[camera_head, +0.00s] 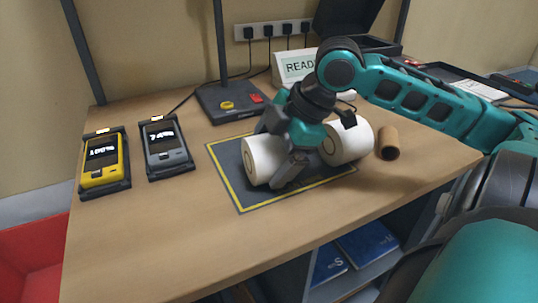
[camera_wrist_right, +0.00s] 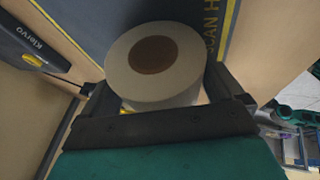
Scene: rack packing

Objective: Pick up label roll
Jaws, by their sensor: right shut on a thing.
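Two white label rolls lie on their sides on the dark mat (camera_head: 235,195) with the yellow border. The left label roll (camera_head: 258,162) is between the fingers of my right gripper (camera_head: 268,160). In the right wrist view this label roll (camera_wrist_right: 155,65) shows its brown core, with a dark finger pressed on each side. My right gripper is shut on it. The other label roll (camera_head: 350,143) lies to the right on the mat, partly hidden by my arm. I cannot tell whether the held roll touches the mat. My left gripper is not in view.
A brown cardboard core (camera_head: 388,143) stands right of the mat. A yellow device (camera_head: 103,165) and a grey device (camera_head: 166,148) sit in docks at the left. A stand base (camera_head: 228,100) and a READY sign (camera_head: 293,66) are behind. The table front is clear.

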